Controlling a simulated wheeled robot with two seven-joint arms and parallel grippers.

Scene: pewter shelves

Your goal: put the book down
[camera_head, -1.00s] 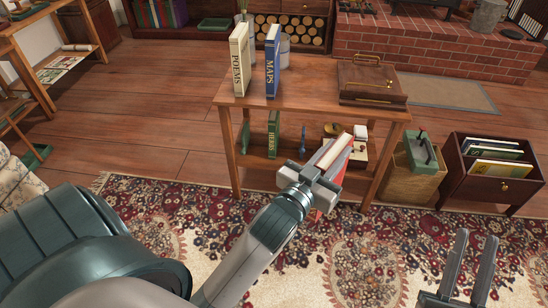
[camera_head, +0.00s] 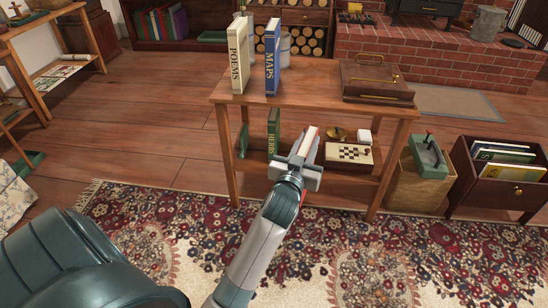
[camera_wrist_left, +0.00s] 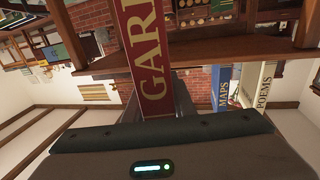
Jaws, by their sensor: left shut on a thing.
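The wooden table (camera_head: 318,102) carries the cream Poems book (camera_head: 238,58) and the blue Maps book (camera_head: 272,58) upright on top. Green books (camera_head: 273,132) stand on the lower shelf. My right gripper is out of view.
A brown case (camera_head: 376,80) sits on the tabletop. A wooden bin (camera_head: 500,188) stands at right.

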